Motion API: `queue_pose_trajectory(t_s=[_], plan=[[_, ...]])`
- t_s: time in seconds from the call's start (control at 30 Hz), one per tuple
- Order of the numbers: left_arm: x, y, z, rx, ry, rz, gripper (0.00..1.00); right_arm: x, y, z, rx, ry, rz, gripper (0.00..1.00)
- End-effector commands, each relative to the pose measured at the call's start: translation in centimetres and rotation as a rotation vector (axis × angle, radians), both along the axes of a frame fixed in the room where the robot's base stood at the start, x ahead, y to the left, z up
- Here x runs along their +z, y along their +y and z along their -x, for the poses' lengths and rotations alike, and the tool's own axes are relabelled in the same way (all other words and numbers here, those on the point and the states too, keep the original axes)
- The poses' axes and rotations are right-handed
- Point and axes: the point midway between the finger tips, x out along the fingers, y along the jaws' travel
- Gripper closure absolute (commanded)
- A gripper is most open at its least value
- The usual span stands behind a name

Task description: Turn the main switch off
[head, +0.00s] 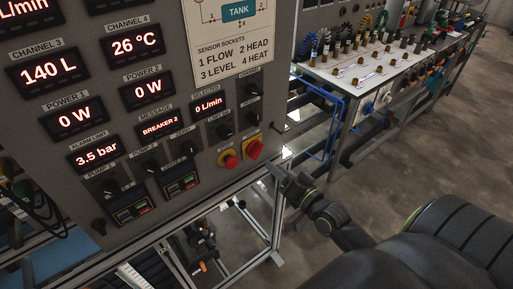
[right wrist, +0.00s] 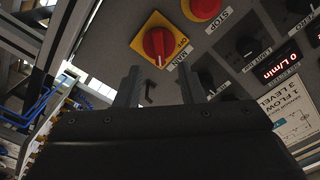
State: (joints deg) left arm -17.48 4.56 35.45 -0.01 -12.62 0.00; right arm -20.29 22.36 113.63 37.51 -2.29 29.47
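The main switch (head: 254,148) is a red rotary knob on a yellow square plate, low on the right of the grey control panel. In the right wrist view the main switch (right wrist: 158,45) appears just beyond the fingertips, with MAIN and OFF labels beside it; which position it is set to I cannot tell surely. My right gripper (head: 279,176) is below and right of the switch in the head view. In the right wrist view the gripper (right wrist: 161,88) has its two fingers apart and nothing between them; they look clear of the knob. My left gripper is not in view.
A red stop button (head: 229,160) sits left of the switch; it also shows in the right wrist view (right wrist: 203,8). Black knobs (head: 252,118) and lit displays (head: 75,121) fill the panel. A white bench (head: 340,75) with connectors stands behind. Floor on the right is open.

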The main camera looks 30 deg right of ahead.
Motion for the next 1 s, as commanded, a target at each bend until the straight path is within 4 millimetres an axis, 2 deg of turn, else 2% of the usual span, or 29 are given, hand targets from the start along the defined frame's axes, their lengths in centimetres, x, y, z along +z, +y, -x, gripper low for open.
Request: queue_pose_trajectory(t_s=[0.17, 0.5, 1.0], plan=[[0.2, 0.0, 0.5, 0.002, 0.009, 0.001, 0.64, 0.1, 0.2, -2.6, 0.0, -0.003, 0.0, 0.65], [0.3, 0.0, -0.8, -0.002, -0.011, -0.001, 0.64, 0.1, 0.6, -7.4, 0.0, -0.002, 0.002, 0.65], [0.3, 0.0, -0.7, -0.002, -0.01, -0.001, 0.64, 0.0, 0.6, -8.0, -0.001, 0.001, 0.002, 0.65]])
